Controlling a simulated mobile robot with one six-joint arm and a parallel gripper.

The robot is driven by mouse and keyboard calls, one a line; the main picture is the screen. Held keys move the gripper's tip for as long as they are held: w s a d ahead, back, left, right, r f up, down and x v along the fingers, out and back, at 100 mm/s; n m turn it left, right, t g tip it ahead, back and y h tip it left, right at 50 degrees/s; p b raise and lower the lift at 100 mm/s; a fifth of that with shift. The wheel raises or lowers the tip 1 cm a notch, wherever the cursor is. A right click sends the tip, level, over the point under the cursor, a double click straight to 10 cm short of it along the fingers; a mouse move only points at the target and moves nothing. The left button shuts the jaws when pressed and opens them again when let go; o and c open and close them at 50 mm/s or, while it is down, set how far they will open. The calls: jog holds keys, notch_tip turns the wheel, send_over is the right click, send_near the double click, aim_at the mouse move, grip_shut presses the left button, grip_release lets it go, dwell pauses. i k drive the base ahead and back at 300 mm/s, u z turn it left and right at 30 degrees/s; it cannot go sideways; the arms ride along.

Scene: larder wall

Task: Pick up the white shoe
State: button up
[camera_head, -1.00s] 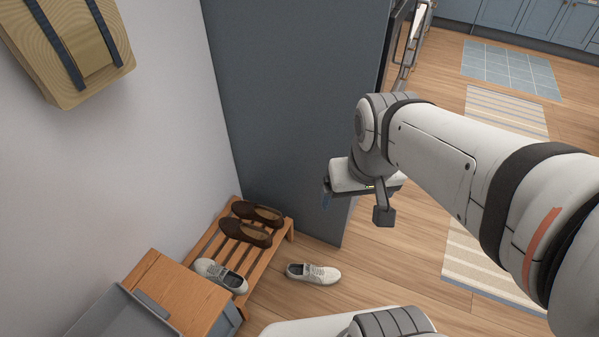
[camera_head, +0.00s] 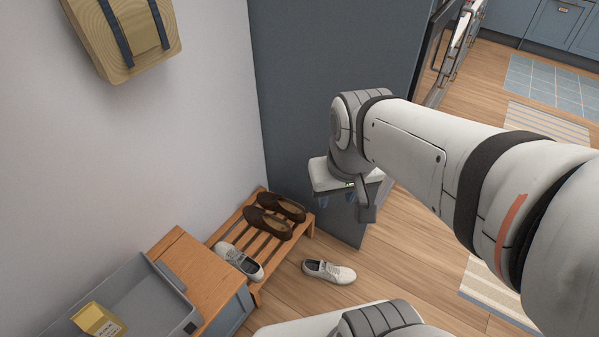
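One white shoe (camera_head: 329,271) lies on the wood floor in front of the shoe rack. Another white shoe (camera_head: 238,261) sits on the near end of the slatted wooden rack (camera_head: 265,245). My gripper (camera_head: 338,202) hangs at the end of my arm, above and beyond the floor shoe and apart from both shoes. It is partly hidden by the wrist, and its opening cannot be made out.
Brown shoes (camera_head: 267,222) stand on the rack's far end. A wooden-topped cabinet (camera_head: 205,278) and a grey bin (camera_head: 150,302) holding a yellow package (camera_head: 98,320) are at lower left. A dark grey panel (camera_head: 330,90) stands behind the rack. Floor is clear right of the shoe.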

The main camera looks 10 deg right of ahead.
aim_at(338, 275)
jog(key=u, duration=2.85)
jog(key=k, duration=2.15)
jog(key=z, duration=1.85)
jog(key=i, duration=0.95)
jog(key=z, duration=0.05)
